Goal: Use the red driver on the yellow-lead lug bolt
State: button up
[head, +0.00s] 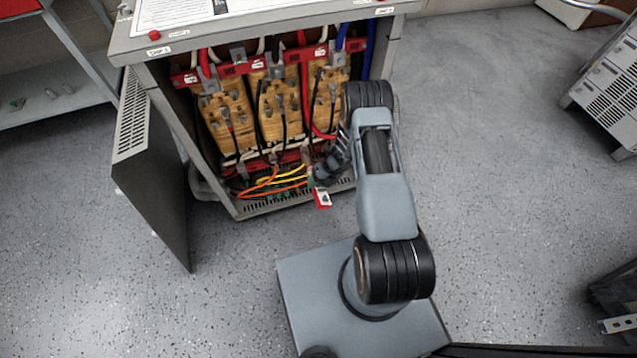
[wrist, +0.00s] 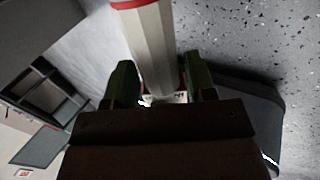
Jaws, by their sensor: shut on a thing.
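My gripper (head: 316,180) is at the lower front right of the open transformer cabinet, close to the lead ends. In the wrist view its two green fingers (wrist: 161,90) are shut on the red driver (wrist: 152,50), which has a pale faceted body and a red band. A red and white part of the driver (head: 323,199) shows below the gripper in the head view. The yellow lead (head: 285,179) runs along the cabinet's lower part toward the gripper. Its lug bolt is too small or hidden by the gripper to make out. I cannot tell whether the driver touches a bolt.
The cabinet's base rim (head: 285,200) lies just below the gripper. Orange leads (head: 260,184) run beside the yellow one. Wound coils (head: 280,105) stand above, with red and blue cables. The open door (head: 150,160) hangs at left. The floor (head: 490,150) at right is clear.

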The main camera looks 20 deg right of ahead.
jog(key=shift+w+b, duration=0.3)
jog(key=shift+w, duration=0.8)
dwell(1.5)
jog(key=shift+s, duration=0.15)
dwell(1.5)
jog(key=shift+s+p, duration=0.65)
jog(key=shift+s, duration=1.55)
